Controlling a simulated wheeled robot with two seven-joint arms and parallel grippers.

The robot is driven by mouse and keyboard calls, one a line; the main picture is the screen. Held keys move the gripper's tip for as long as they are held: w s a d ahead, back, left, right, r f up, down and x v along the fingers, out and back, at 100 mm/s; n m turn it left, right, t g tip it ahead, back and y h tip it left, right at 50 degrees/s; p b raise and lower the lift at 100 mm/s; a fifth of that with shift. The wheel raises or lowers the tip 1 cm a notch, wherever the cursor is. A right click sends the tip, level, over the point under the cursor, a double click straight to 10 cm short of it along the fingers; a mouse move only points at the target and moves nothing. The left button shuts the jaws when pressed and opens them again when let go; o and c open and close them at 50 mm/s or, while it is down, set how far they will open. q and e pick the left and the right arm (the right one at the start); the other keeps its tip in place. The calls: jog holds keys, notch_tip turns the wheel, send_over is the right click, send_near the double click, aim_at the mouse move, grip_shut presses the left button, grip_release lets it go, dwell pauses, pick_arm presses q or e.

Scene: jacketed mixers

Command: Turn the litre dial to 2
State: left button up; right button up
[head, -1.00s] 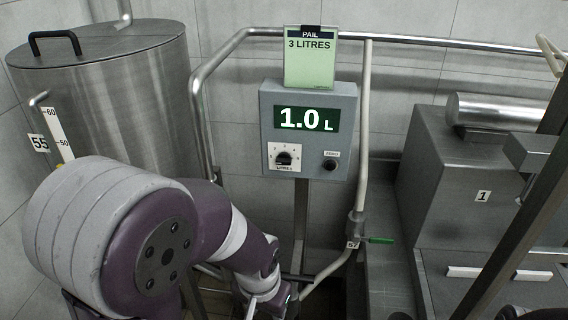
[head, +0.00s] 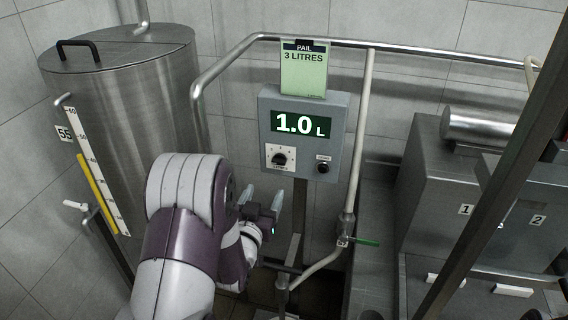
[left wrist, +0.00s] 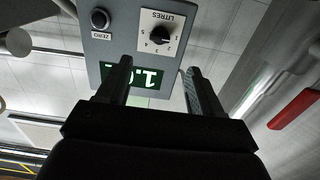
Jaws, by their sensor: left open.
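The litre dial (head: 280,157) is a black knob on a white plate at the lower left of a grey control box (head: 341,140). The box's green display (head: 302,123) reads 1.0 L. In the left wrist view the dial (left wrist: 160,34) appears upside down, with numbers around it and the word LITRES. My left gripper (head: 262,199) is open and empty, below and left of the dial and apart from it. In the left wrist view its two fingers (left wrist: 158,82) show in front of the display. My right gripper does not show.
A black ZERO knob (head: 322,168) sits right of the dial. A green card (head: 304,75) above the box reads PAIL 3 LITRES. A steel tank (head: 125,90) stands left, a pipe with a green-handled valve (head: 366,242) right. Pipe rails (head: 229,65) run around the box.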

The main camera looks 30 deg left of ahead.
aim_at(278, 162)
pick_arm(q)
jog(key=p+x, duration=0.1)
jog(key=x, duration=0.3)
jog(key=p+x, duration=0.1)
jog(key=x, duration=0.3)
jog(key=p+x, duration=0.1)
jog(key=x, duration=0.3)
jog(key=shift+w+r, duration=0.15)
jog(key=shift+r, duration=0.15)
jog(key=shift+w, duration=0.15)
jog(key=c, duration=1.1)
